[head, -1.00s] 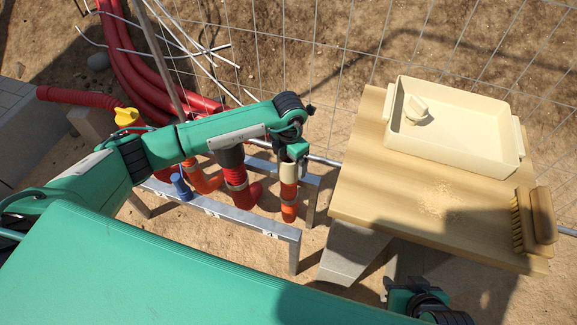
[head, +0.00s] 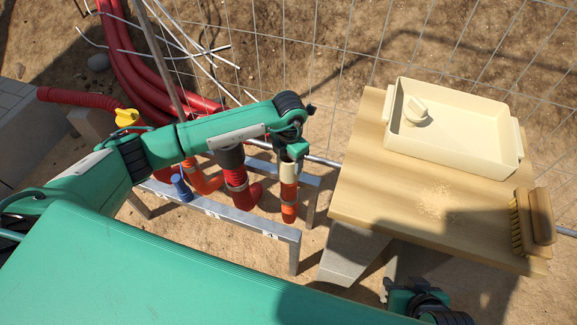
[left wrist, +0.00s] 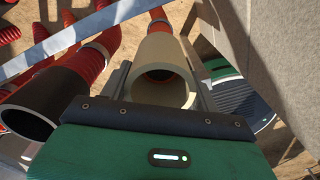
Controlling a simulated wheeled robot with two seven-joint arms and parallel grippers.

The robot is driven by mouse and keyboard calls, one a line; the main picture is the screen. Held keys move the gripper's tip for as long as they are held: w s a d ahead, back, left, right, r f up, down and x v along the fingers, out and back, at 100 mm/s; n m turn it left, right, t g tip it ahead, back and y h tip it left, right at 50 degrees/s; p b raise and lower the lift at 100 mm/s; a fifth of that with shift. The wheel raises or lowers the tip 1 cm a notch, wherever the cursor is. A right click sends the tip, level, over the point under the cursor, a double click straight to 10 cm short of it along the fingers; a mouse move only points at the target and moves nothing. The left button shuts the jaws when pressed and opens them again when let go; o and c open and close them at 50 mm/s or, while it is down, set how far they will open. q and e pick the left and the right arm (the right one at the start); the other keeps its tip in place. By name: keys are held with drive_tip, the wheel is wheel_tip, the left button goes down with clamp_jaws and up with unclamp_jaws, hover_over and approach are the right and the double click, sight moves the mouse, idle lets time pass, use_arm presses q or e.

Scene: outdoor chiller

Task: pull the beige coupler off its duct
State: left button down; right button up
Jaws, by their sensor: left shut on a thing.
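The beige coupler (head: 287,172) sits at the top of an orange duct (head: 289,198) in the head view. In the left wrist view the coupler (left wrist: 165,55) is a pale, open-ended tube, with orange showing inside its bore and the duct (left wrist: 158,15) running out behind it. My left gripper (head: 292,156) is shut on the coupler, with a jaw on either side in the left wrist view (left wrist: 162,85). Part of my right arm's end (head: 428,302) shows at the bottom edge in the head view; its fingers are not clear.
A metal rail frame (head: 225,212) holds other ducts, including a red one with a dark coupler (head: 230,158), and blue (head: 181,188) and yellow (head: 127,117) caps. A wooden table (head: 375,190) on the right carries a beige tray (head: 470,157) and a brush (head: 541,216). Wire fence stands behind.

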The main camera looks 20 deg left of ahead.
use_arm(q)
drive_tip(key=shift+r, duration=0.35)
wheel_tip(320, 180, up, 7)
drive_tip(key=p, duration=0.5)
idle(0.5)
drive_tip(key=shift+r, duration=0.1)
drive_tip(key=c, duration=1)
unclamp_jaws()
clamp_jaws()
